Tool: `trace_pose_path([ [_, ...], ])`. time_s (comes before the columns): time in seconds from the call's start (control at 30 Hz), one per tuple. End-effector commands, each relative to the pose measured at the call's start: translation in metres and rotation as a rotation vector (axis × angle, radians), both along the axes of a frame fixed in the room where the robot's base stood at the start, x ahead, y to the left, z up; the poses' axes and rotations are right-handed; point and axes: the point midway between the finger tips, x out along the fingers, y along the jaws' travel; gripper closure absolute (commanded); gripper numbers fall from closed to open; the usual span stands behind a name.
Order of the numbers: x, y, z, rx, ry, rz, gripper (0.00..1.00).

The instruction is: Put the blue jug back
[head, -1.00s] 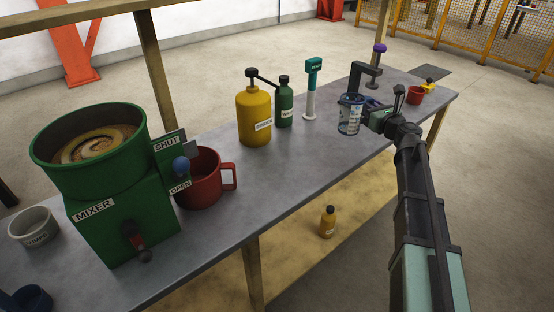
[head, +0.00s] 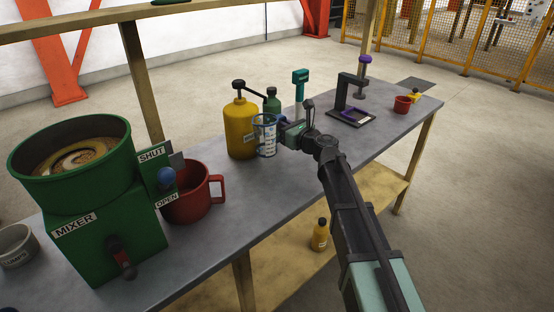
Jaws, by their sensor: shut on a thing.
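The blue jug (head: 266,140) is a clear, blue-tinted measuring jug with white markings. My gripper (head: 282,134) is shut on its right side and holds it upright. The jug is in front of the yellow pump bottle (head: 240,128) and partly covers it and the green bottle (head: 272,102). I cannot tell whether the jug's base touches the grey bench (head: 262,188) or hangs just above it.
The green mixer (head: 88,225) and red mug (head: 190,196) stand to the left. A teal-topped tool (head: 299,84), the black press (head: 346,98) and a small red cup (head: 402,104) stand to the right. A small yellow bottle (head: 320,234) is on the lower shelf.

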Motion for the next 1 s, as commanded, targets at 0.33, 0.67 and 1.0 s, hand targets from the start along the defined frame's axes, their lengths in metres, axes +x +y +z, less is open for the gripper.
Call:
trace_pose_path([
  [0.33, 0.0, 0.0, -0.051, 0.0, 0.0, -0.001, 1.0],
  [0.67, 0.0, 0.0, -0.059, 0.0, 0.0, -0.001, 1.0],
  [1.0, 0.0, 0.0, -0.062, 0.0, 0.0, -0.001, 0.66],
])
